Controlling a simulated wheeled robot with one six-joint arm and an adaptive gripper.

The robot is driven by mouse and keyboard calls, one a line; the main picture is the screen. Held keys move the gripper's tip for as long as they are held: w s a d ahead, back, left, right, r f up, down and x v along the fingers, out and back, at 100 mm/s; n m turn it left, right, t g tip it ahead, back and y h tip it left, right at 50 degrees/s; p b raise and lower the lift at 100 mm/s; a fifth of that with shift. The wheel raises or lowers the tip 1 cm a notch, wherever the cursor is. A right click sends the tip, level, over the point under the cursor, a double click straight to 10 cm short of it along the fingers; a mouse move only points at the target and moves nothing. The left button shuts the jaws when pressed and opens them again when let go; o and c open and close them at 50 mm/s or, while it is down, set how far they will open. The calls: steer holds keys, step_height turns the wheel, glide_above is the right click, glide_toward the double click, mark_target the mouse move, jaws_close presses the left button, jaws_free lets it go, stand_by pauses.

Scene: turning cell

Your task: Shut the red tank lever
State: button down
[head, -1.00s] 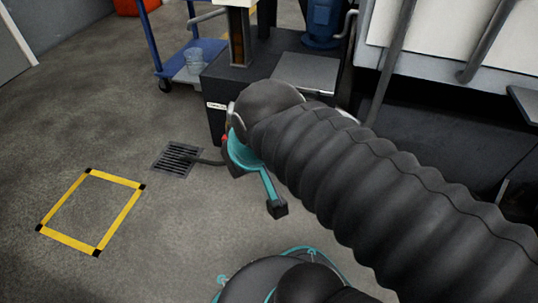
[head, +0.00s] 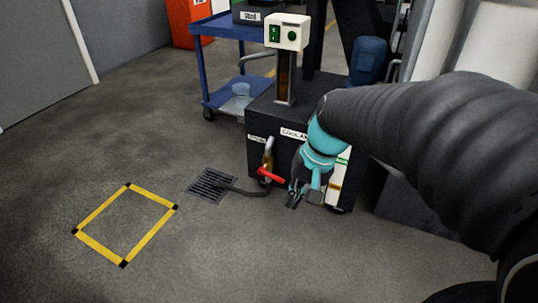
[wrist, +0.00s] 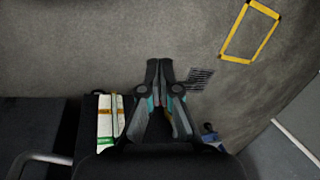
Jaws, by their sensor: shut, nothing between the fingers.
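The red tank lever (head: 270,175) sticks out sideways from a brass valve (head: 268,155) low on the front of the dark coolant tank (head: 262,125). It slants slightly down to the right. My gripper (head: 292,206) is just right of the lever's end in the head view, pointing down, shut and empty. I cannot tell whether it touches the lever.
A hose runs from below the valve to a floor drain (head: 211,184). A yellow-marked floor square (head: 126,224) lies to the left. A blue cart (head: 222,90) stands behind the tank, with a clear container (head: 241,95). Floor in front is free.

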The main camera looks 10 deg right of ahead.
steer(key=w+f+m+g+y, duration=0.2)
steer(key=w+f+m+y, duration=0.1)
steer(key=w+f, duration=0.35)
steer(key=m+t+y+p, duration=0.1)
steer(key=m+t+y, duration=1.15)
steer(key=m, duration=0.35)
glide_toward(272, 176)
step_height(272, 176, down, 4)
steer(key=d, duration=0.3)
steer(key=x, duration=0.9)
steer(key=shift+s+a+t, duration=0.15)
steer(key=shift+a+t, duration=0.15)
steer(key=shift+t, duration=0.15)
steer(key=shift+d+r, duration=0.1)
steer(key=shift+r, duration=0.05)
